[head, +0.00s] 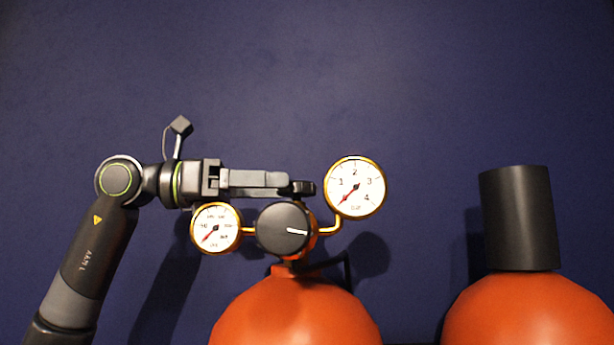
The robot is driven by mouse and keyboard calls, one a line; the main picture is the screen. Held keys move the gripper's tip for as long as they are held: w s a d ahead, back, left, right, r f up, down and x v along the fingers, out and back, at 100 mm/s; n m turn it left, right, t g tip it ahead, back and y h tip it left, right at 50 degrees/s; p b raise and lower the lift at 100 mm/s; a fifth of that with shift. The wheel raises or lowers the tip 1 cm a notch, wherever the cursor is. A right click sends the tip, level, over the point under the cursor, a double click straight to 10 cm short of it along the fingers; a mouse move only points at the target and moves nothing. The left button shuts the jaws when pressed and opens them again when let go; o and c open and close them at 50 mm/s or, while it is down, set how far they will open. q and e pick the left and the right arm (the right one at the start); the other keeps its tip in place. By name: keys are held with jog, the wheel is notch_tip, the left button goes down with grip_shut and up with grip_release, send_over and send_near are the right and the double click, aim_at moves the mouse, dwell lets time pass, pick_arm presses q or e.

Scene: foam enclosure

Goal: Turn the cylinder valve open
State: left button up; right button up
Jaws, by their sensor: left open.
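An orange cylinder (295,315) stands at the bottom middle, its top showing. A round black valve knob (280,230) with a white pointer line sits above it; the line points right and slightly down. A brass-rimmed gauge (216,228) is at its left and a second, larger gauge (355,187) is at its upper right. Both red needles point to the lower left. My left gripper (302,188) is open and reaches in from the left, its fingertips just above the knob in the picture. I cannot tell whether it touches the knob. My right gripper is not in view.
A second orange cylinder (530,315) with a black cap (518,218) stands at the right. A dark blue wall (430,80) is behind everything. The space above the gauges is clear.

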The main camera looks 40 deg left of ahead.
aim_at(308, 188)
pick_arm(q)
jog(key=p+x, duration=0.1)
jog(key=x, duration=0.5)
jog(key=shift+p, duration=0.35)
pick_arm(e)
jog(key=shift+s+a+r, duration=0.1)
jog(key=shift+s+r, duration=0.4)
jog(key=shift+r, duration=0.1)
